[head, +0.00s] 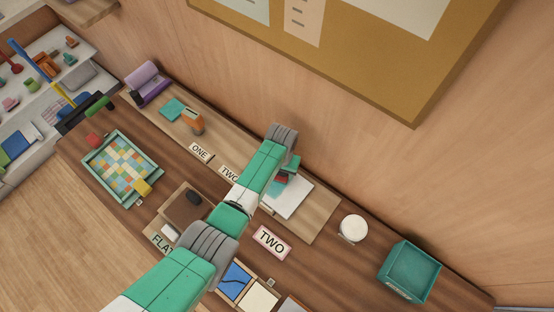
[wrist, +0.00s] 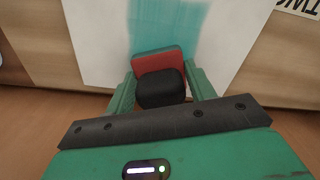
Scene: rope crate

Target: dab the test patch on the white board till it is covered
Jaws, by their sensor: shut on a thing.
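The white board (head: 291,202) lies on the wooden counter, partly hidden by my arm in the head view. In the wrist view the board (wrist: 95,45) fills the upper middle, and a streaky teal patch (wrist: 165,25) runs down it from the top edge of the picture. My gripper (wrist: 160,88) is shut on a dabber (wrist: 160,90) with a black grip and a red pad. The pad overlaps the lower end of the teal patch; whether it touches the board I cannot tell. In the head view my gripper (head: 286,172) is over the board's upper left part.
A pink-edged sign "TWO" (head: 272,242) lies in front of the board. A white round pot (head: 353,228) and a teal box (head: 410,272) stand to the right. A tiled tray (head: 123,168) and an orange object (head: 193,121) are to the left. A wall rises behind.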

